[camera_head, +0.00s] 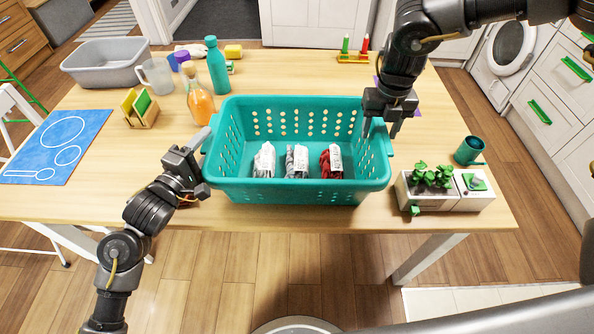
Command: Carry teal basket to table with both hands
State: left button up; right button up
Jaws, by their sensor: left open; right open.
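The teal basket (290,190) rests upright on the wooden table (455,150), near its front edge. It holds several small wrapped bundles, white, grey and red. My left gripper (203,150) is open at the basket's left end, beside the rim. I cannot tell whether it touches the rim. My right gripper (380,128) is open over the basket's right end, with its fingers pointing down at the rim. Whether a finger is inside the wall is hard to tell.
A planter (447,200) and a teal mug (469,151) stand to the right of the basket. An amber bottle (200,103), a teal bottle (217,66), a grey tub (105,65), a pitcher (157,77) and a blue mat (55,145) occupy the left side.

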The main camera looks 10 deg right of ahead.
pick_arm(q)
jog(key=v, duration=1.1)
jog(key=shift+s, duration=0.2)
pick_arm(e)
notch_tip(320, 180, up, 12)
pick_arm(q)
jog(key=shift+r, duration=0.15)
pick_arm(e)
jog(key=shift+r, duration=0.1)
